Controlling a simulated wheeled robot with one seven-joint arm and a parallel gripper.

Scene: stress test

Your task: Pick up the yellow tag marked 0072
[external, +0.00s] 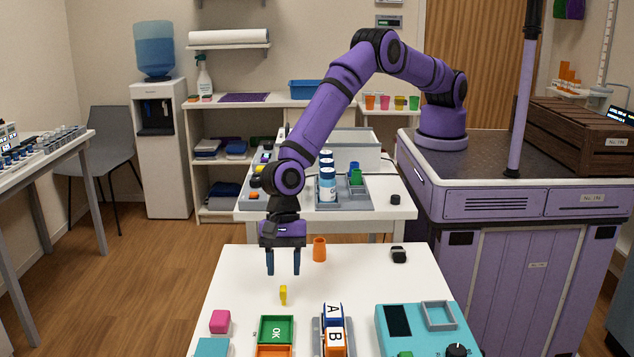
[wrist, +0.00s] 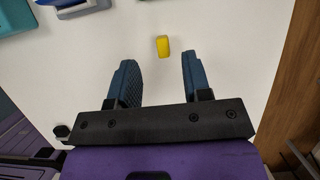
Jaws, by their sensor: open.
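A small yellow tag (external: 283,295) stands on the white table in the external view. It also shows in the wrist view (wrist: 162,46), just past my fingertips and between their lines. Its marking is too small to read. My gripper (external: 283,272) points down above the table, open and empty, with its blue fingers apart. In the external view it appears above and behind the tag, not touching it. In the wrist view the two fingers (wrist: 158,58) have bare table between them.
An orange cup (external: 319,249) stands right of my gripper, and a small black object (external: 398,255) farther right. A pink cube (external: 220,321), a green tray marked OK (external: 276,331), A and B blocks (external: 334,328) and a teal device (external: 425,328) sit nearer the front.

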